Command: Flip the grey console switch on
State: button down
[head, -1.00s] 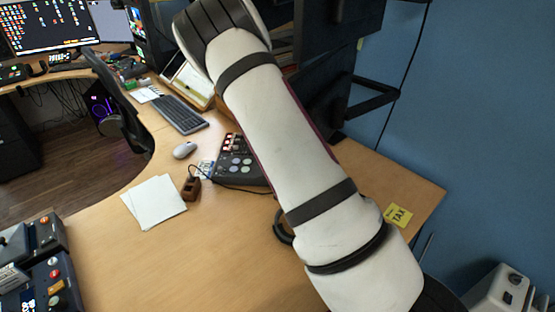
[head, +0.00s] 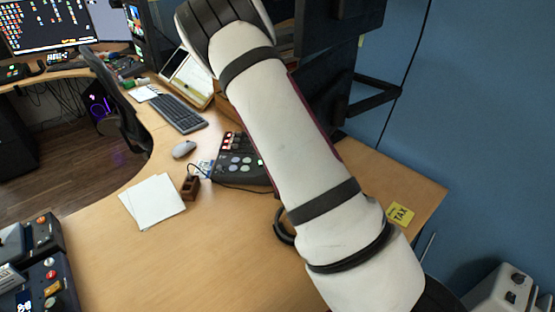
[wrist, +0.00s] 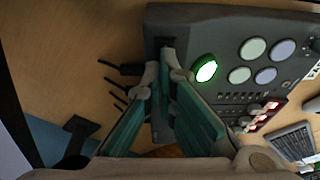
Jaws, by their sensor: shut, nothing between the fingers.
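The dark grey console (head: 236,168) lies on the wooden desk in the head view, partly behind my arm. It fills the upper right of the wrist view (wrist: 222,35), with pale round buttons, a round green-lit button (wrist: 205,70) and rows of small red and white controls. My gripper (wrist: 161,62) is shut and empty, its tips at the console's end beside the green light. A small dark part (wrist: 166,43) shows just beyond the tips; I cannot tell whether it is the switch or whether the tips touch it. My arm hides the gripper in the head view.
White papers (head: 154,201), a small brown block (head: 190,187), a mouse (head: 184,149) and a keyboard (head: 178,113) lie left of and behind the console. Another control panel (head: 40,270) stands at the lower left. A yellow note (head: 400,214) lies at right. The front desk is clear.

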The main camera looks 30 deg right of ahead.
jog(key=v, duration=1.1)
jog(key=shift+a, duration=0.1)
